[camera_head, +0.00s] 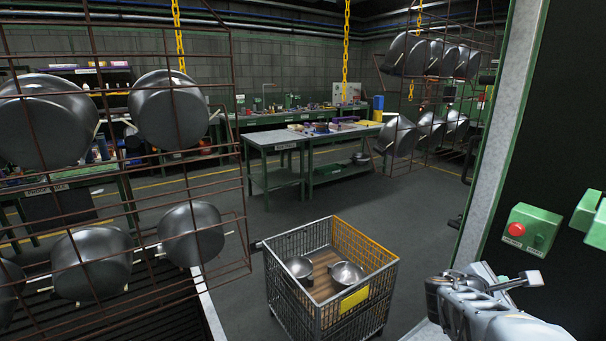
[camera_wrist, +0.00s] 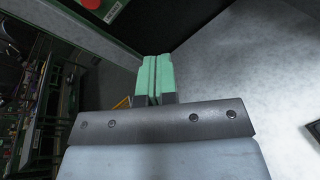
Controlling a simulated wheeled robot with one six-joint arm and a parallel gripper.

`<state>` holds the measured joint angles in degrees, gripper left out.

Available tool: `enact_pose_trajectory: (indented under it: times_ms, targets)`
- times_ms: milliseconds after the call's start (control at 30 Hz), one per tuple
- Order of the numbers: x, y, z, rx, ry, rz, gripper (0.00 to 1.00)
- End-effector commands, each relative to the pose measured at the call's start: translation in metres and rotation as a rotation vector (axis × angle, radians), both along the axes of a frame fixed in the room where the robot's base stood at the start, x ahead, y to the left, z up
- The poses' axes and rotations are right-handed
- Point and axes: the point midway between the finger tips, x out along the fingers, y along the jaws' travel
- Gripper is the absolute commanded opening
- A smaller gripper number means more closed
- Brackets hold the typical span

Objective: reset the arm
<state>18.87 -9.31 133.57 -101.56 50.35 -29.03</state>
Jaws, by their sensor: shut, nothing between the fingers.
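My gripper (camera_wrist: 155,80) shows in the wrist view with its two green fingers together and nothing between them. A light grey surface lies beyond the fingertips. In the head view part of my arm shows at the lower right, in front of the dark panel and the grey-edged post. The gripper's fingers cannot be made out clearly there.
A wire cart (camera_head: 330,291) with two metal pots (camera_head: 347,274) stands on the floor at centre. A hanging rack (camera_head: 130,160) holding several pots is at left, another (camera_head: 435,75) at the back right. A control box (camera_head: 530,230) with a red button is above my arm. Workbenches (camera_head: 275,143) stand behind.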

Motion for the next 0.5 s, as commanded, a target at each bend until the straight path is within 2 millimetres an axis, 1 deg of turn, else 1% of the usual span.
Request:
enact_pose_trajectory:
  times_ms: [33, 100, 167, 267, 367, 467, 500]
  targets:
    - [-0.011, 0.003, -0.008, 0.095, -0.072, -0.069, 0.00]
    - [-0.025, 0.012, -0.021, 0.234, -0.176, -0.170, 0.00]
    - [-0.035, 0.022, -0.030, 0.349, -0.263, -0.255, 0.00]
    - [-0.050, 0.045, -0.045, 0.538, -0.398, -0.402, 0.00]
    - [-0.061, 0.074, -0.057, 0.725, -0.519, -0.549, 0.00]
    - [-0.069, 0.108, -0.063, 0.908, -0.623, -0.694, 0.00]
    - [-0.071, 0.122, -0.064, 0.979, -0.657, -0.750, 0.00]
